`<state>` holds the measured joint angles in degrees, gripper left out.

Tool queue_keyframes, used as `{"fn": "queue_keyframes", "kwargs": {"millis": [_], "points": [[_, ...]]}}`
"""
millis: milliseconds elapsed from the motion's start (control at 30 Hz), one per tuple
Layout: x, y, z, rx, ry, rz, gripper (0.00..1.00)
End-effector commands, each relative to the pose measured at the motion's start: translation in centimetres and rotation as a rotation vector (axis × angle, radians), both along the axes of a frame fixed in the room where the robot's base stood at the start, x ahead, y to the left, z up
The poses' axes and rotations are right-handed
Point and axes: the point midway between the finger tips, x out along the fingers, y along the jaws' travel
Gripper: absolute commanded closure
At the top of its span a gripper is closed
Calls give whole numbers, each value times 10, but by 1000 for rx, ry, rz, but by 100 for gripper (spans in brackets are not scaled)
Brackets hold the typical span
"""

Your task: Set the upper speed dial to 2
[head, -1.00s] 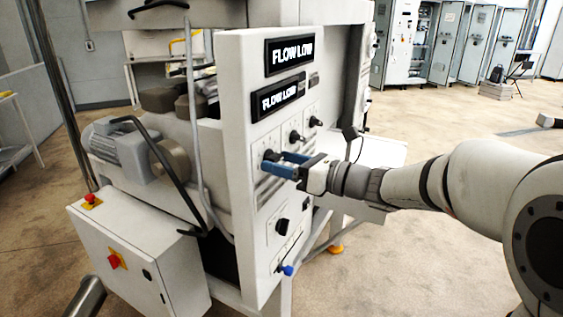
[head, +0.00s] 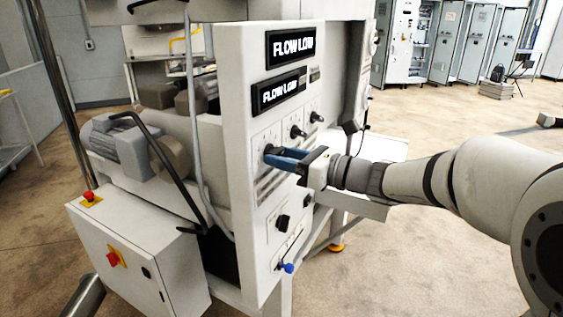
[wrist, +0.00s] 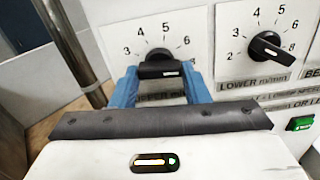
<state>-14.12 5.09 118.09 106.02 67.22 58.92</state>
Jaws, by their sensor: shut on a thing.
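The upper speed dial (wrist: 158,56) is a black round knob with a raised bar, on a light panel with printed numbers around it. My gripper (wrist: 160,82) has its two blue fingers at the left and right ends of the bar, shut on it. The bar lies nearly level, with a pale mark toward its right end. Numbers up to about 6 show above the knob. Its label is partly hidden by the fingers. In the head view, my gripper (head: 274,155) reaches the panel from the right and hides most of this dial.
The lower speed dial (wrist: 268,47) sits close to the right, its white mark pointing right and down. A green switch (wrist: 300,123) is below it. Two FLOW LOW displays (head: 291,45) are above on the panel (head: 236,130). A blue-tipped lever (head: 288,267) is low on the panel.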

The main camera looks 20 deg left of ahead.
Motion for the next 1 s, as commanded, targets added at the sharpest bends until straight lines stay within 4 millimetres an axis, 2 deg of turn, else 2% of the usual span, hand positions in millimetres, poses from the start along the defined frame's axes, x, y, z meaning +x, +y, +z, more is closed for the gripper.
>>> {"fn": "queue_keyframes", "kwargs": {"millis": [33, 200, 1000], "points": [[-1, 0, -7, -8, -27, 2, 81], [-1, -1, -10, -38, -152, 2, 81], [2, -1, -11, -217, -887, 6, 81]]}}
